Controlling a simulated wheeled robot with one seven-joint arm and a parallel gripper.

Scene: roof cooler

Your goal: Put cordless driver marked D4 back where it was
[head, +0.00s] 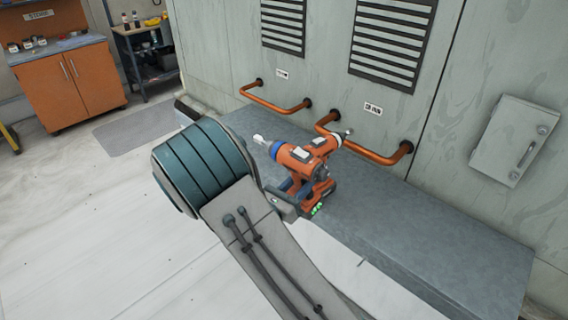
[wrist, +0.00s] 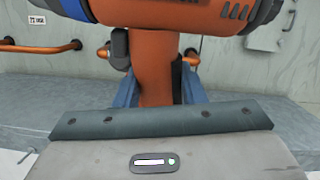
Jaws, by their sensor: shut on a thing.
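An orange cordless driver (head: 292,157) with a blue collar is held above the grey ledge in the head view. Its chuck points left, and green lights show on its battery. A white label is on top, but I cannot read its mark. A second orange barrel-like part with a pale tip shows to its right; I cannot tell whether it belongs to the same tool. My gripper (head: 291,196) is shut on the driver's handle. In the wrist view, the driver (wrist: 160,50) fills the top, its handle upright between my blue fingers (wrist: 158,92).
The grey ledge (head: 440,240) runs along the wall, its right part bare. Two copper-coloured rails (head: 272,106) (head: 375,150) stick out from the wall, with small signs above. A grey wall box (head: 513,140) hangs at right. An orange cabinet (head: 68,85) stands far left.

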